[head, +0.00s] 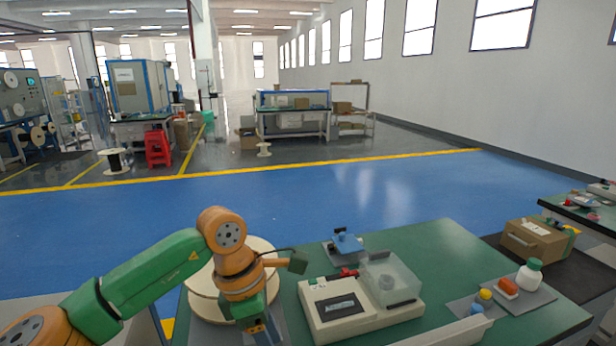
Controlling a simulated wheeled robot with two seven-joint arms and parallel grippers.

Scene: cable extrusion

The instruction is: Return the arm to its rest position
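My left arm (140,268), green and orange, comes in from the lower left and bends at an orange joint, then points down near the left end of the green table (425,250). My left gripper (264,334) is low at the bottom edge of the head view, in front of a round beige spool (203,293). Its fingertips are cut off or hidden, so I cannot tell whether it is open or holds anything. My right arm and gripper are not in view.
A white balance (340,308) with a clear cover (391,282) stands on the table. A grey tray (535,295) with a white bottle (529,275) lies right. A cardboard box (533,240) is beyond. The blue floor (300,195) behind is clear.

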